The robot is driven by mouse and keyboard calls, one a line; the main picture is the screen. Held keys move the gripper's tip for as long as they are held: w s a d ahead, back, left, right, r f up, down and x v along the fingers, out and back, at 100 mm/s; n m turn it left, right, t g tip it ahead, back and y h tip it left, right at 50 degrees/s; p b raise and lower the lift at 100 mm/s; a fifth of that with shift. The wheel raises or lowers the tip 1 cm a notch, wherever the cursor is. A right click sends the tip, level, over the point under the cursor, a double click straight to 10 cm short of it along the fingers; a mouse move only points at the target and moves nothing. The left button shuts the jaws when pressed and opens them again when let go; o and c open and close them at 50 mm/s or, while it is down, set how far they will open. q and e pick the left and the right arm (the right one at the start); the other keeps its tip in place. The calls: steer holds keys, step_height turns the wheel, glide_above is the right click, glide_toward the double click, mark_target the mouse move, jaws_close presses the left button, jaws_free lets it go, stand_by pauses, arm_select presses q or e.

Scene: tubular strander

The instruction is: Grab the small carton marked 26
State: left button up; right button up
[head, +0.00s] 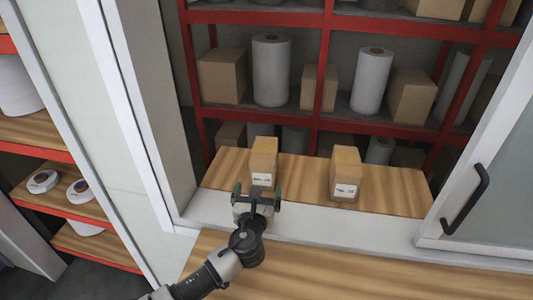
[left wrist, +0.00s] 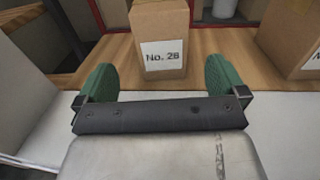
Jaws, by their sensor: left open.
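A small brown carton (head: 263,157) with a white label stands upright on the wooden board (head: 215,172) behind the opening. In the left wrist view its label on the carton (left wrist: 161,25) reads No. 26 or No. 28; the last digit is not sharp. A second small carton (head: 345,170) stands to its right, its label too small to read. It is partly visible in the left wrist view (left wrist: 290,35), label cut off. My left gripper (head: 258,191) is open and empty, its green fingers pointing at the first carton, just in front of it. My right gripper is not in view.
A white sill (head: 310,216) and frame border the opening, with a sliding glass pane with a black handle (head: 467,199) at right. Red shelves (head: 365,125) with larger cartons and white rolls (head: 271,70) stand behind. The board between the two cartons is clear.

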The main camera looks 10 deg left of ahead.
mark_target(262, 174)
arm_select(q)
steer(key=shift+w+b, duration=0.6)
steer(key=shift+w, duration=0.65)
steer(key=shift+w+a+r+b, duration=0.1)
steer(key=shift+w+b, duration=0.5)
steer(key=shift+w, duration=0.25)
steer(key=shift+w+r, duration=0.1)
steer(key=shift+w, duration=0.5)
steer(key=w+b, duration=0.3)
steer(key=w, duration=0.1)
steer(key=shift+w+a+f+b, duration=0.1)
steer(key=shift+a+f+b, duration=0.2)
steer(key=shift+b, duration=0.1)
steer(key=shift+w+r, duration=0.1)
steer(key=shift+w, duration=0.35)
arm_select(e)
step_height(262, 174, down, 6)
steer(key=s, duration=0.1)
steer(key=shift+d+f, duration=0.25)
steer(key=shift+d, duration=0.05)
arm_select(q)
steer(key=shift+s+r, duration=0.1)
steer(key=c, duration=1.2)
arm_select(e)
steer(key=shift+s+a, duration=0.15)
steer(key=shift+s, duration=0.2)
